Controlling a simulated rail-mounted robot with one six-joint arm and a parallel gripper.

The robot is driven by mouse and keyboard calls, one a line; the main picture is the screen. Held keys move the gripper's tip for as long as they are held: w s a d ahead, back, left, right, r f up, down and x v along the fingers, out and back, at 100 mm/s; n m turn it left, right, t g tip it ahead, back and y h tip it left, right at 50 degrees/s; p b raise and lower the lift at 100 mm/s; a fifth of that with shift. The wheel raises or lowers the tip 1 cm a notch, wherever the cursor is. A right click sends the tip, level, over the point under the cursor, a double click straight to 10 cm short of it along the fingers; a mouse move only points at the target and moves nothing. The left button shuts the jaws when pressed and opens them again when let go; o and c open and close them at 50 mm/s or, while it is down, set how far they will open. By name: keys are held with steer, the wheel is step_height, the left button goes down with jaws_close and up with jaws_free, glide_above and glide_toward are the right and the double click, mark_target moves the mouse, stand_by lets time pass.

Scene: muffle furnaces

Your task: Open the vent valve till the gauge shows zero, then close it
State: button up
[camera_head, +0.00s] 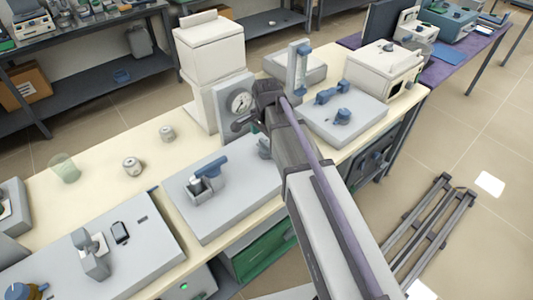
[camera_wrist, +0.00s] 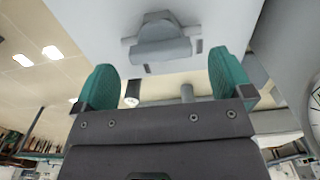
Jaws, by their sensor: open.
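The round pressure gauge (camera_head: 241,103) has a white dial on an upright grey panel, left of my wrist in the head view. Its needle is too small to read. Part of a dial (camera_wrist: 315,95) shows at the right edge of the wrist view. My gripper (camera_head: 252,125) is just in front of the gauge panel, partly hidden by my own arm. In the wrist view my gripper (camera_wrist: 165,82) has its two green fingertips wide apart, with nothing held. A grey fitting (camera_wrist: 160,42) on a pale surface lies beyond the fingers. I cannot tell whether it is the vent valve.
A grey unit with a blue lever (camera_head: 211,166) is in front of the gauge. Blue knobs (camera_head: 342,117) stand on the unit to the right. Two small metal cylinders (camera_head: 131,166) and a greenish glass (camera_head: 65,168) stand on the bench left, with clear bench between.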

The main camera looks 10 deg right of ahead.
mark_target(267, 147)
step_height(267, 147, down, 3)
steer(key=shift+r+b, duration=0.1)
steer(key=shift+b, duration=0.55)
steer(key=shift+r, duration=0.1)
steer(key=c, duration=0.9)
